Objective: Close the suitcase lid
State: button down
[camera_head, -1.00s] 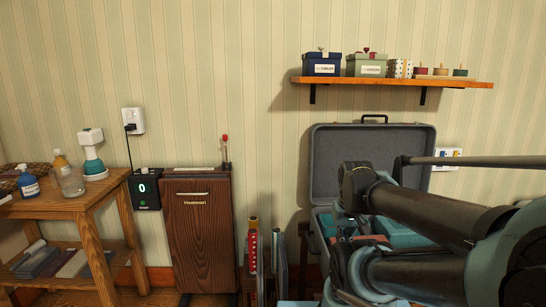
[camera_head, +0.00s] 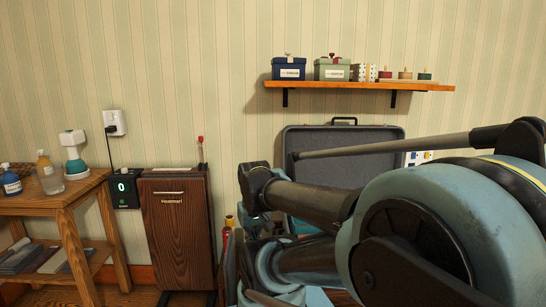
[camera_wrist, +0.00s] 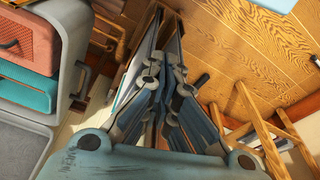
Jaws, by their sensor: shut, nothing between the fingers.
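The suitcase stands against the wall, with its grey lid (camera_head: 345,142) open and upright in the head view. My arm hides most of its base there. In the wrist view the grey suitcase (camera_wrist: 68,25) is at the left edge, with coral and teal contents showing in it. My gripper (camera_wrist: 167,22) is shut and empty, to the right of the suitcase and apart from it, with the wooden floor beyond its fingers. The gripper's tips are hidden or unclear in the head view.
A wall shelf (camera_head: 360,86) with boxes hangs above the suitcase. A dark wooden cabinet (camera_head: 178,235) and a wooden side table (camera_head: 60,200) with bottles stand to the left.

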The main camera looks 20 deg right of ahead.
jog(key=w+d+r+h, duration=0.3)
jog(key=w+d+r, duration=0.2)
jog(key=w, duration=0.4)
jog(key=w+d+r+n+h, duration=0.1)
jog(key=w+d+r+h, duration=0.3)
jog(key=w, duration=0.4)
jog(key=w+d+r+h, duration=0.2)
jog(key=w+d+r, duration=0.35)
jog(key=w, duration=0.35)
jog(key=w+d+f+g+h, duration=0.2)
jog(key=w+h, duration=0.7)
jog(key=w, duration=1.6)
jog(key=w+d, duration=0.1)
jog(key=d, duration=0.9)
jog(key=shift+d+f+t, duration=0.3)
jog(key=shift+d+t, duration=0.1)
jog(key=shift+s, duration=0.1)
